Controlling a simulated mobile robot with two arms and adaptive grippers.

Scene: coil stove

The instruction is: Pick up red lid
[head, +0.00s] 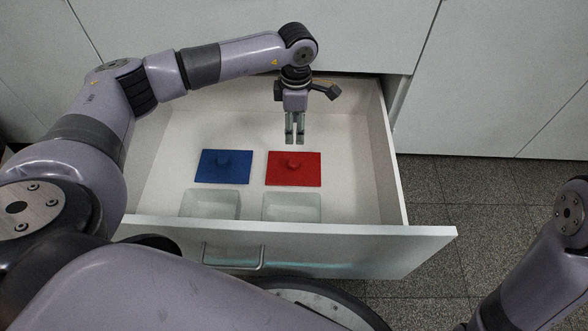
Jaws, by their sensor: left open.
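The red lid (309,175) is a flat rectangle with a round knob on top. It lies in the open white drawer, to the right of the blue lid (236,179), which has the same shape. My left gripper (294,142) points down over the drawer, in the picture just above the red lid's knob. It is open and empty, its fingers apart from the lid as far as I can tell. The exact height above the lid is hard to judge. My right gripper is out of view; only part of my right arm shows at the right edge.
Two clear containers (292,208) stand in front of the lids, close to the drawer's front panel (400,248). The drawer's side walls and cabinet face surround the space. Bare drawer floor (345,145) lies to the right and behind the lids.

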